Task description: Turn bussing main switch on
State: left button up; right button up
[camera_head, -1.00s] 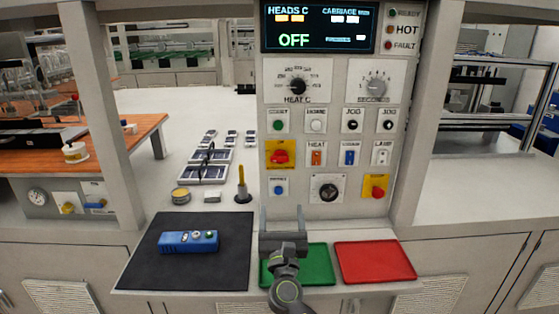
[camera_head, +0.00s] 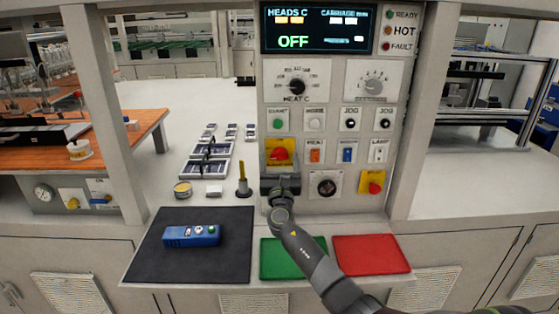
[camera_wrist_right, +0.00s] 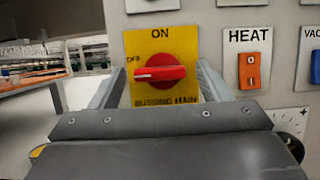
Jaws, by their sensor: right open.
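The bussing main switch (camera_head: 279,154) is a red rotary handle on a yellow plate, on the lower left of the control panel. In the right wrist view the red handle (camera_wrist_right: 160,74) lies horizontal, its white-marked end pointing left to OFF; ON is printed at the top. My right gripper (camera_head: 280,170) is at the panel just below the switch. In the wrist view its two fingers (camera_wrist_right: 158,85) stand apart on either side of the yellow plate, with the handle between them; I cannot tell whether they touch it. My left gripper is not in view.
The HEAT switch (camera_wrist_right: 249,71) is close to the right of the fingers. The display (camera_head: 318,28) reads OFF. A blue handheld device (camera_head: 192,235) lies on a black mat (camera_head: 150,262); green (camera_head: 275,262) and red (camera_head: 372,254) trays lie below the panel.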

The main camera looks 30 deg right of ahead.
jog(key=shift+r, duration=0.2)
jog(key=shift+w, duration=0.1)
jog(key=c, duration=1)
jog(key=shift+f, duration=0.1)
